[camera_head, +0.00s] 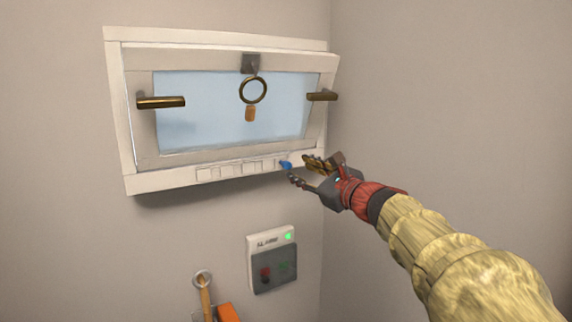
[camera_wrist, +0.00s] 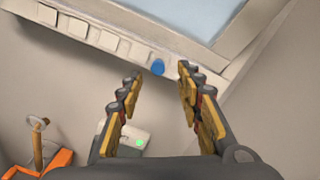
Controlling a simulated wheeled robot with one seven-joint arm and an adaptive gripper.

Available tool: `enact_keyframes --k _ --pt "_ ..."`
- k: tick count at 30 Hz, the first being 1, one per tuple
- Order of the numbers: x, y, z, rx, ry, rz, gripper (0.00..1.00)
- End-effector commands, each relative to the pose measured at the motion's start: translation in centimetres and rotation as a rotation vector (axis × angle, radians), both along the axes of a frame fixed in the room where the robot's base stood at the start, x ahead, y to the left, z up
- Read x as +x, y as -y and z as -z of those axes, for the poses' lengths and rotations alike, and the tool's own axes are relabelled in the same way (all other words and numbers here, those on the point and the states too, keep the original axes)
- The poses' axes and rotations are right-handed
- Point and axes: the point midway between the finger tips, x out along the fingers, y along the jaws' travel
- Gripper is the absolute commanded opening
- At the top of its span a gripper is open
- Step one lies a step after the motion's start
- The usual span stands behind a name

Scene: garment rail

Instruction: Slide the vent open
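The vent is a strip of pale rectangular slots (camera_head: 236,170) along the bottom rail of the white window frame. A small blue knob (camera_head: 286,164) sits at the right end of the slots. My gripper (camera_head: 305,172) is at the lower right of the window, close to the knob. In the wrist view the fingers (camera_wrist: 160,82) are spread apart and empty, and the blue knob (camera_wrist: 158,67) shows just beyond the gap between their tips. I cannot tell whether either finger touches it. The slots also show in the wrist view (camera_wrist: 90,36), left of the knob.
Above the vent is the window pane (camera_head: 210,105) with two bronze handles (camera_head: 162,102) and a hanging ring (camera_head: 253,90). Below, an alarm box (camera_head: 271,262) with a green light hangs on the wall. A wooden-handled tool (camera_head: 204,295) and an orange object (camera_head: 228,313) are lower left.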

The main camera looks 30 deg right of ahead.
Motion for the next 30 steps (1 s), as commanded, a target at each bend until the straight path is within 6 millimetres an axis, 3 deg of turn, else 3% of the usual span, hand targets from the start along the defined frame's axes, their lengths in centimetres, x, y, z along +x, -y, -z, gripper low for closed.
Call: enact_keyframes --k 13,25,30 --pt "6.2 -0.5 0.0 -0.002 -0.003 -0.003 0.36" --pt "7.1 -0.6 0.1 -0.005 -0.003 -0.002 0.36" --pt "7.1 -0.6 0.1 -0.005 -0.003 -0.002 0.27"
